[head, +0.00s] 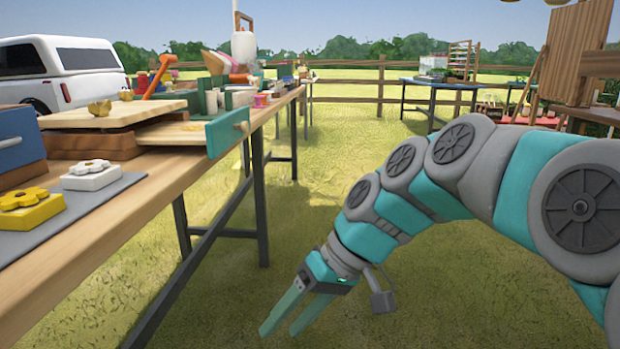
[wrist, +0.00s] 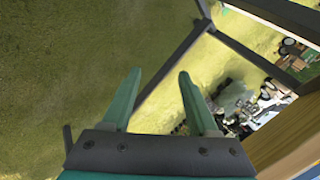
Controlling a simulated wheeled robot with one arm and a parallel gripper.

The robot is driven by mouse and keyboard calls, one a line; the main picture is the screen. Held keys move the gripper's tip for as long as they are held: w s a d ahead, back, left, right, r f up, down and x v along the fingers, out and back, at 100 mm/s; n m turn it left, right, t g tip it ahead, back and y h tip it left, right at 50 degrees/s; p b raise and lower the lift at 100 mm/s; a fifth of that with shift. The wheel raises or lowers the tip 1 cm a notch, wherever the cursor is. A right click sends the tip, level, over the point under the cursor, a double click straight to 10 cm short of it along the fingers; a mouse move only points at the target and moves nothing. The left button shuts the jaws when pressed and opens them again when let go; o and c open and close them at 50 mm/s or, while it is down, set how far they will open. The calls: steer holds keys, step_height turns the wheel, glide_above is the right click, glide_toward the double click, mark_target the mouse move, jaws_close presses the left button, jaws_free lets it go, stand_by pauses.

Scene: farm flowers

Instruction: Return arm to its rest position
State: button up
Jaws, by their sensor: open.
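My gripper (head: 290,316) hangs low in the head view, over the grass and to the right of the long wooden table (head: 150,222). Its two green fingers are apart with nothing between them. My arm reaches in from the right side of the picture and bends downward. In the wrist view, the fingers of my gripper (wrist: 158,88) are spread. Grass and dark table legs show beyond them, and a wooden edge is at the lower right.
The table holds a teal-fronted open drawer (head: 228,135), a white block with a flower shape (head: 92,176) and a yellow one (head: 31,209). Dark table legs (head: 258,195) stand left of my gripper. Open grass lies ahead; another table (head: 432,83) stands farther back.

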steer(key=s+d+f+m+h, duration=0.7)
steer(key=s+d+f, duration=0.8)
steer(key=s+d, duration=0.4)
step_height(320, 180, up, 13)
steer(key=p, duration=1.2)
steer(key=shift+w+a+n+g, duration=0.3)
steer(key=shift+a+g, duration=0.1)
steer(key=shift+a, duration=0.05)
